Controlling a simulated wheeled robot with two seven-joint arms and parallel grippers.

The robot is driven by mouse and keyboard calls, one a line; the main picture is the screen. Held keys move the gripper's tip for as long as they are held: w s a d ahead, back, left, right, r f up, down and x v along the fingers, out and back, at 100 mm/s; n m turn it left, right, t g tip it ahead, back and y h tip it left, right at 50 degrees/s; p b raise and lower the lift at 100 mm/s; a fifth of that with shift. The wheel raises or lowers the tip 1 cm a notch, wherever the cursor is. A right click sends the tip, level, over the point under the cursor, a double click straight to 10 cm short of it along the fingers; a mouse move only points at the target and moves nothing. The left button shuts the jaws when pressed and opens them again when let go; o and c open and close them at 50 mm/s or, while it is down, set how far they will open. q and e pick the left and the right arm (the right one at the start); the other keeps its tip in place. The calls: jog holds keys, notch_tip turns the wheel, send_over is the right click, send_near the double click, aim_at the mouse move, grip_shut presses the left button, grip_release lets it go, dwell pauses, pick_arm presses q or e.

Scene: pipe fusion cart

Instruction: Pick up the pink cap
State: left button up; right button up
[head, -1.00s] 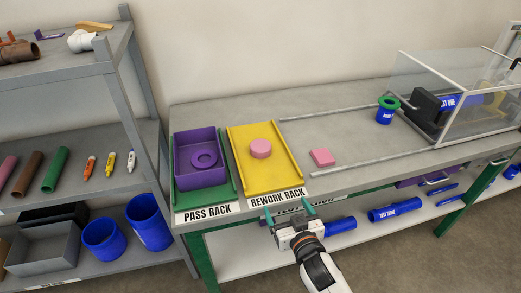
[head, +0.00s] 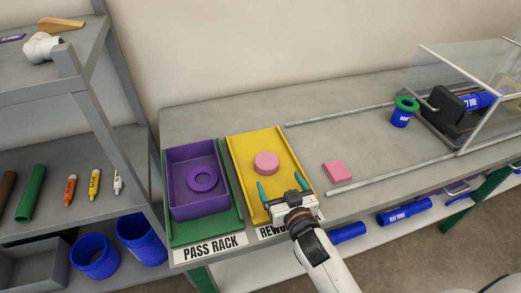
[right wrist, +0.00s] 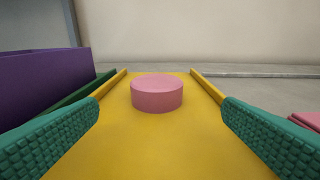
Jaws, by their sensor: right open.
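The pink cap (head: 266,163) is a short round disc lying on the yellow rework rack (head: 246,146). In the right wrist view the cap (right wrist: 157,93) sits ahead, centred between my fingers and apart from them. My right gripper (head: 281,187) is open and empty over the front part of the yellow rack, its green textured fingers pointing at the cap. My left gripper is not in view.
A purple tray (head: 177,202) with a purple ring stands in the green pass rack on the left. A pink square block (head: 337,171) lies on the table to the right. Raised side rails edge the yellow rack. A blue pipe piece with a green ring (head: 401,114) stands farther right.

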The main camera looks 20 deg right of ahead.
aim_at(266, 157)
jog(key=shift+w+r, duration=0.1)
jog(key=shift+w, duration=0.9)
jog(key=w, duration=0.2)
jog(key=w+p, duration=0.1)
jog(key=w, duration=0.1)
jog(key=shift+w+a+f, duration=0.1)
jog(key=shift+a+f, duration=0.05)
jog(key=shift+f, duration=0.2)
jog(key=shift+w, duration=0.6)
jog(key=w, duration=0.2)
jog(key=w+p, duration=0.1)
jog(key=shift+w+a+f, duration=0.2)
jog(key=shift+a+f, duration=0.05)
jog(key=shift+f, duration=0.05)
jog(key=shift+w+f, duration=0.15)
jog(key=shift+w, duration=0.3)
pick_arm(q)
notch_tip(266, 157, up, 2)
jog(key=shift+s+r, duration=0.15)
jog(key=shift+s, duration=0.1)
pick_arm(e)
jog(key=shift+s, duration=0.1)
jog(key=shift+c, duration=1.2)
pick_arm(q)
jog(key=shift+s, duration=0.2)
pick_arm(e)
jog(key=c, duration=0.8)
